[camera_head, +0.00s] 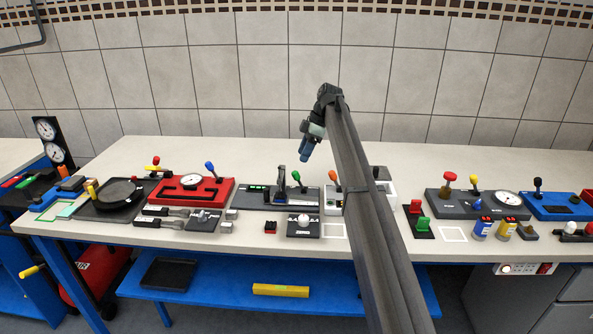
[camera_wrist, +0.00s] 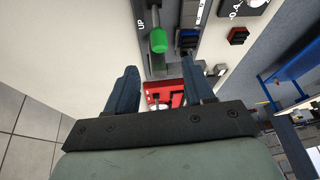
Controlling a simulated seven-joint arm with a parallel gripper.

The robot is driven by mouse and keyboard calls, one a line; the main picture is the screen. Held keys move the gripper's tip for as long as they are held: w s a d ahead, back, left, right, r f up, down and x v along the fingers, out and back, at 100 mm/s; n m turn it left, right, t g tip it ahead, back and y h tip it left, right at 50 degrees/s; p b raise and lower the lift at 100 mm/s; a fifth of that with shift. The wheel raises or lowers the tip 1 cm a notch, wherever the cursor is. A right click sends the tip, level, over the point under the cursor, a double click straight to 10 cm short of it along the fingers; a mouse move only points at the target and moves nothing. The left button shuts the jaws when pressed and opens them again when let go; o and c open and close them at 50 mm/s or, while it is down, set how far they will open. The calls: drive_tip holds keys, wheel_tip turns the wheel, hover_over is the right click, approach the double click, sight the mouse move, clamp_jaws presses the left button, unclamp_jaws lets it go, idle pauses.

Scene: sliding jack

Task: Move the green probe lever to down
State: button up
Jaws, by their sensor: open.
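The green probe lever (camera_head: 296,175) has a green knob on a short stem and stands on a dark grey panel (camera_head: 262,195) near the middle of the bench. In the wrist view its green knob (camera_wrist: 158,42) lies close to a white "UP" label, beyond the fingertips and roughly in line with the gap between them. My gripper (camera_head: 305,153) is above and slightly behind the lever in the head view. Its two blue-grey fingers (camera_wrist: 158,78) are apart with nothing between them. The lever's base is only partly visible.
A dark upright part (camera_head: 281,178) stands just left of the lever. An orange-knobbed lever (camera_head: 333,176) is close on the right, partly beside my arm. A red unit (camera_head: 190,190) with a gauge sits to the left. The bench behind the panels is clear.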

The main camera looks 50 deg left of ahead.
sight(299, 181)
drive_tip(key=x, duration=0.7)
drive_tip(key=shift+a+f, duration=0.1)
drive_tip(key=shift+f, duration=0.2)
clamp_jaws()
idle(0.4)
